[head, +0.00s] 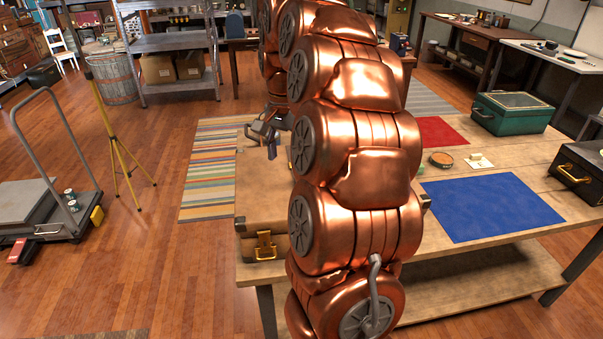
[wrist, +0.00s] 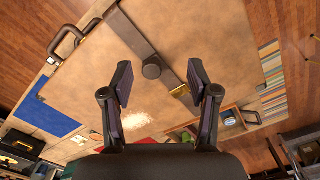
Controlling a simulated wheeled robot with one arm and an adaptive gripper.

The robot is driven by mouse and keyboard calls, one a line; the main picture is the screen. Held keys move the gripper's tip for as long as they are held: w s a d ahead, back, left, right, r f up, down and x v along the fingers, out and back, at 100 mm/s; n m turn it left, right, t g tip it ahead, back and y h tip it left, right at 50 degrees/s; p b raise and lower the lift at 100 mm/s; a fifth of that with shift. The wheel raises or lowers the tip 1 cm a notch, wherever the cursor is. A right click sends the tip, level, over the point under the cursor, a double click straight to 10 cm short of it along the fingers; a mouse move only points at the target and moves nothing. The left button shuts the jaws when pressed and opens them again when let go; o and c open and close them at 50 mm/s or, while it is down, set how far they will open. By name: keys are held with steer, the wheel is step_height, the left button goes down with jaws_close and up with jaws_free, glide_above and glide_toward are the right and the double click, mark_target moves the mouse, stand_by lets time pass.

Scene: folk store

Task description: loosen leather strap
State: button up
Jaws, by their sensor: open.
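A tan case (head: 262,190) lies on the wooden table in the head view, partly hidden behind my arm. In the wrist view its tan top (wrist: 215,35) fills the upper middle. A dark leather strap (wrist: 137,36) runs diagonally across it, with a brass buckle (wrist: 180,91) near its lower end. A dark round piece (wrist: 152,69) sits on or beside the strap. My gripper (wrist: 160,78) is open above the case, its fingers apart on either side of the strap and round piece. I see no contact. In the head view my gripper (head: 270,137) is small and partly hidden.
The table (head: 480,255) holds a blue mat (head: 490,207), a red mat (head: 438,131), a small round dish (head: 441,159), a green box (head: 511,112) and a black case (head: 578,172). Dark handles stand out at the case's side (wrist: 72,42). A striped rug (head: 208,170) lies left.

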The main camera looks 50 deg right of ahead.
steer(key=d, duration=0.1)
steer(key=d+m, duration=0.1)
steer(key=d, duration=0.1)
steer(key=d+m, duration=0.1)
steer(key=d, duration=0.1)
steer(key=shift+d+f, duration=0.2)
steer(key=shift+f, duration=0.05)
steer(key=shift+f+p, duration=0.9)
steer(key=shift+f, duration=2.85)
steer(key=shift+c, duration=0.2)
jaws_close()
